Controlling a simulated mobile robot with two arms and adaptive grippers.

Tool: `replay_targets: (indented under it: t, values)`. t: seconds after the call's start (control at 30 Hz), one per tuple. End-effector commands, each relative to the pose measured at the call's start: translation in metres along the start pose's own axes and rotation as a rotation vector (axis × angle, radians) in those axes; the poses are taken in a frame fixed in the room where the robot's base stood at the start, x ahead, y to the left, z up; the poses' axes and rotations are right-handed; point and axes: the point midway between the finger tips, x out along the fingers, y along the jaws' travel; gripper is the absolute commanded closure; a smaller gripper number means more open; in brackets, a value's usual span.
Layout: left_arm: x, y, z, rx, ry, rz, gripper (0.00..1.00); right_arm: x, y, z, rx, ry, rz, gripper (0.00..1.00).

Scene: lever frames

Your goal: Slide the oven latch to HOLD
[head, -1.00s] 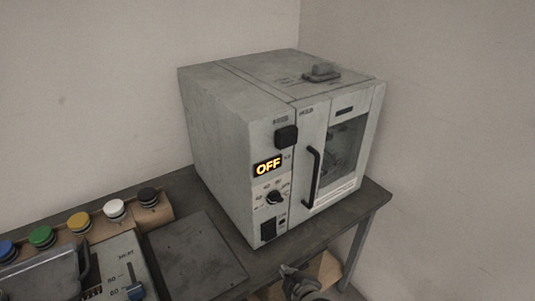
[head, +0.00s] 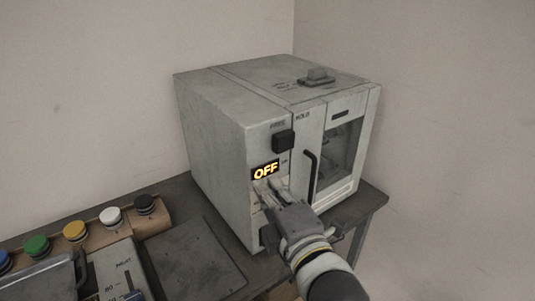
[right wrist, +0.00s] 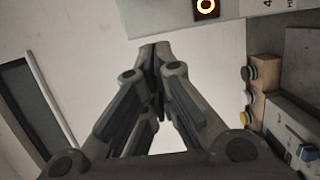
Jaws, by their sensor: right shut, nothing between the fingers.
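The oven (head: 222,140) is a worn grey box on the bench. Its latch (head: 284,140) is a dark square knob high on the front panel, under the label FREE and left of the label HOLD (head: 303,117). My right gripper (head: 266,190) is shut and empty. In the head view its fingertips overlap the panel just below the lit OFF display (head: 265,170), lower than the latch, and cover the dial area. I cannot tell whether they touch the panel. The right wrist view shows the closed fingers (right wrist: 157,55); the latch cannot be made out there. My left gripper is not in view.
A black door handle (head: 311,175) stands out right of the panel. Coloured buttons (head: 75,231) and a slider panel (head: 110,271) are at the lower left. A flat dark plate (head: 200,260) lies before the oven.

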Motion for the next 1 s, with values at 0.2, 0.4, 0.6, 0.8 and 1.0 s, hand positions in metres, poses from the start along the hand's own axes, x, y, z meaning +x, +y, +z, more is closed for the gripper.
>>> replay_targets:
  t: [0.2, 0.4, 0.6, 0.8, 1.0]
  values:
    - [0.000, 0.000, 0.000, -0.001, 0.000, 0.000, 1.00, 0.001, -0.001, 0.000, 0.001, 0.000, -0.001, 1.00]
    - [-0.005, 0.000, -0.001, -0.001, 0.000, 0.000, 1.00, 0.015, 0.001, 0.000, 0.002, -0.001, -0.003, 1.00]
    - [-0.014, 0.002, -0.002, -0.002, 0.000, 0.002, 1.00, 0.050, 0.002, 0.000, 0.002, -0.002, -0.002, 1.00]
    - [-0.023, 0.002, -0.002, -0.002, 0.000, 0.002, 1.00, 0.087, 0.002, 0.000, 0.003, -0.001, -0.003, 1.00]
    - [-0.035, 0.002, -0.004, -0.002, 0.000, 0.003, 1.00, 0.105, 0.002, 0.018, 0.001, -0.003, -0.004, 1.00]
